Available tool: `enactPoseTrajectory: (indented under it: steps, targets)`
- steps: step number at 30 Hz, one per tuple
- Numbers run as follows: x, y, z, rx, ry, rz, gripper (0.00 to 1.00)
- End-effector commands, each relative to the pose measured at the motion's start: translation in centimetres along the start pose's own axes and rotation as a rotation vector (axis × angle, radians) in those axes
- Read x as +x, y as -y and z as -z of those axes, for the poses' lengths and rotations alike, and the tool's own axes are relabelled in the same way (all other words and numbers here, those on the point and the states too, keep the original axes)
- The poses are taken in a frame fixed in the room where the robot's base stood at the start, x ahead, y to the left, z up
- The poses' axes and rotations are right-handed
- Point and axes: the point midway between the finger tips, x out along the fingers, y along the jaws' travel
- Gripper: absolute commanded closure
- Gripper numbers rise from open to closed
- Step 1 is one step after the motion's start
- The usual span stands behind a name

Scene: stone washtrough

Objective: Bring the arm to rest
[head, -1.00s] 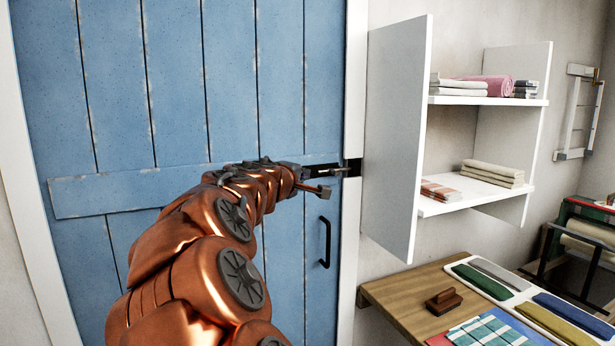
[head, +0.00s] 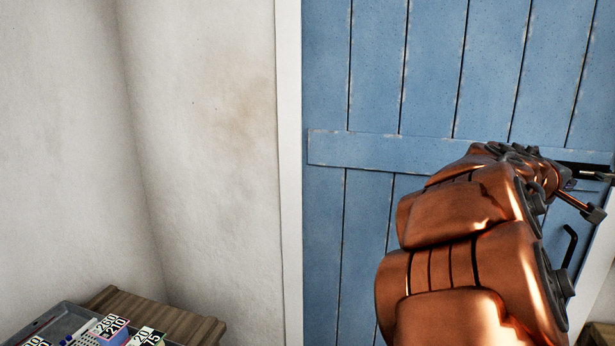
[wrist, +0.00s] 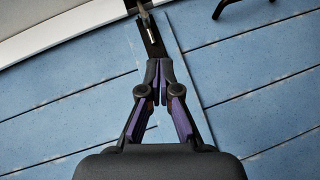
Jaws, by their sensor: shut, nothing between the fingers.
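My copper-coloured arm stretches out toward a blue plank door (head: 395,60) in the head view. My gripper (head: 594,211) is at the right edge of that view, in front of the door's latch side. In the wrist view my gripper (wrist: 158,66) has its fingertips together with nothing between them. A dark latch plate with a metal bolt (wrist: 151,32) lies just beyond the tips. Whether the tips touch it, I cannot tell. The latch (head: 590,169) also shows partly in the head view, by my wrist.
A black door handle (head: 569,246) is below my gripper. A bare pale wall (head: 205,150) is left of the white door frame (head: 289,180). A wooden surface (head: 165,312) at bottom left carries a grey tray (head: 48,324) with printed cards. The space before the wall looks free.

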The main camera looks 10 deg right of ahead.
Motion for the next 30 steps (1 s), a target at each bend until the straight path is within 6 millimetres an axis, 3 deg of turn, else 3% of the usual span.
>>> enactPoseTrajectory:
  steps: [2,8,14,18,24,30]
  targets:
    - [-2.0,1.3,-1.5,0.071,0.036,0.073,1.00]
    - [-7.8,8.7,-6.2,0.223,0.160,0.346,1.00]
    - [-15.9,17.3,-9.8,0.269,0.274,0.657,1.00]
    - [-22.5,22.4,-12.2,0.240,0.344,0.866,1.00]
    - [-32.1,27.4,-16.3,0.127,0.437,1.129,1.00]
    - [-38.2,29.4,-19.6,0.017,0.496,1.279,1.00]
